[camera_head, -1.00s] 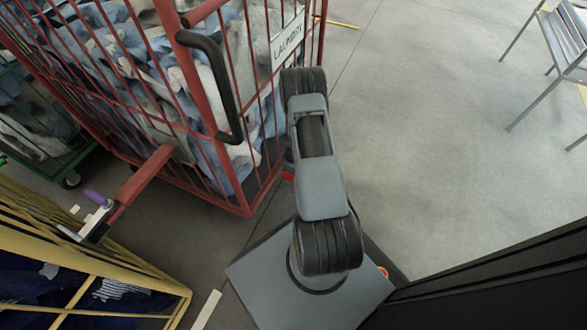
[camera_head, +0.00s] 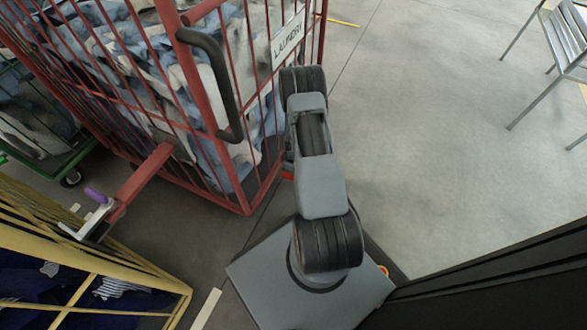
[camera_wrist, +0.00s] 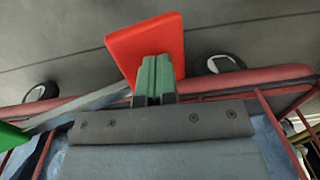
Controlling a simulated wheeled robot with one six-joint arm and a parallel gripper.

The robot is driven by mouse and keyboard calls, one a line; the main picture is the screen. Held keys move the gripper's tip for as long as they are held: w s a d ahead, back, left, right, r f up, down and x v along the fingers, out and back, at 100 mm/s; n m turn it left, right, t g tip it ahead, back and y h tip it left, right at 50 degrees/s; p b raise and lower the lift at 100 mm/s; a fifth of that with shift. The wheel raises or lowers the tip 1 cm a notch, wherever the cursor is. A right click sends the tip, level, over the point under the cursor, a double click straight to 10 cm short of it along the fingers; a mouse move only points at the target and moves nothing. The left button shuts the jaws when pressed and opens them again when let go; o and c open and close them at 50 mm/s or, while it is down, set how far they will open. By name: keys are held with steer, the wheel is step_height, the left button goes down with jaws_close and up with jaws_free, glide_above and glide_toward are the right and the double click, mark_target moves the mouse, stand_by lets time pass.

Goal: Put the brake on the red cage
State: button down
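The red cage (camera_head: 219,142) stands at the left of the head view, filled with blue and white cloth and bearing a LAUNDRY sign (camera_head: 289,39). In the wrist view its red bottom rail (camera_wrist: 285,76) crosses the picture. A flat red pedal (camera_wrist: 148,40) shows beyond that rail, between two dark casters (camera_wrist: 226,65). My gripper (camera_wrist: 155,62) has its green fingers together, with no gap seen and nothing between them. Its tips overlap the pedal in the picture; whether they touch it I cannot tell. The head view hides the fingers behind the arm.
A green piece (camera_wrist: 12,136) shows at the left edge of the wrist view. A red bar (camera_head: 142,182) juts from the cage towards a yellow cage (camera_head: 150,274). A green cage (camera_head: 60,165) stands far left. A metal chair (camera_head: 560,50) stands far right, with clear floor (camera_head: 430,150) between.

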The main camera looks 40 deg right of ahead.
steer(key=s+a+r+p, duration=0.2)
steer(key=r+p, duration=0.4)
steer(key=r, duration=0.7)
steer(key=shift+a, duration=0.7)
steer(key=shift+a, duration=0.1)
